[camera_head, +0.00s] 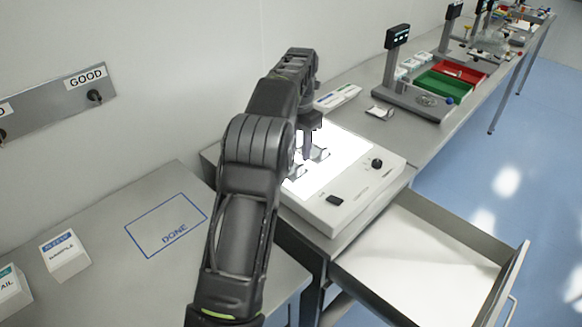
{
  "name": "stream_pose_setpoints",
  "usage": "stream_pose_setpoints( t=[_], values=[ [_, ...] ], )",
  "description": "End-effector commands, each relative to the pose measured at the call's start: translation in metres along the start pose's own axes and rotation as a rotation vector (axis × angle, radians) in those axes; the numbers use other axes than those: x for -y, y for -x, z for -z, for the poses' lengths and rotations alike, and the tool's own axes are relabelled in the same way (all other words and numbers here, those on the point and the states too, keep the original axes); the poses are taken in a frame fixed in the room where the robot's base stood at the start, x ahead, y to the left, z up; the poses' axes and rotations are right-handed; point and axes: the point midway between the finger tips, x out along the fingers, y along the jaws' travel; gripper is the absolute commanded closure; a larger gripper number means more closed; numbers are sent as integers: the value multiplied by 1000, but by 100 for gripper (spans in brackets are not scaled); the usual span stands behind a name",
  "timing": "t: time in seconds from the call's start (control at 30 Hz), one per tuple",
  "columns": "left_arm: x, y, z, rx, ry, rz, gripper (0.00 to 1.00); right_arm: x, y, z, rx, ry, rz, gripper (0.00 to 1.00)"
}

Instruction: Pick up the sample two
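My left arm reaches up from the bottom of the head view, and its gripper (308,152) points down over a bright white light panel (335,165). Two small dark-edged clear pieces are on the panel by the fingers: one piece (321,155) just right of them, another piece (297,171) below left, partly behind my arm. I cannot tell which is sample two. The fingers are small and partly hidden, so I cannot tell whether they are open or touch a piece. My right gripper is not in view.
An open drawer (425,262) juts out below the panel. A blue "DONE" outline (140,243) marks an empty area on the left table; a white "SAMPLE" box (66,258) stands left of it. A scale-like device (395,85), a green tray (444,86) and a red tray (462,71) stand farther back.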

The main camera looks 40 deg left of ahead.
Motion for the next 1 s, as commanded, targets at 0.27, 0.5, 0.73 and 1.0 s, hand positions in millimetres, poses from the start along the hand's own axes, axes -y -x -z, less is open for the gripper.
stream_pose_setpoints(
  t=[0.27,0.5,0.73,1.0],
  values=[
    [0,-21,0,-7,0,2,65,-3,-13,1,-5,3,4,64],
    [0,-26,0,-4,0,1,65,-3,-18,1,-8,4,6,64],
    [-1,-26,0,-4,0,1,65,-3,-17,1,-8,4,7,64],
    [-2,-48,0,-9,0,5,65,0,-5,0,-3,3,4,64]
  ],
)
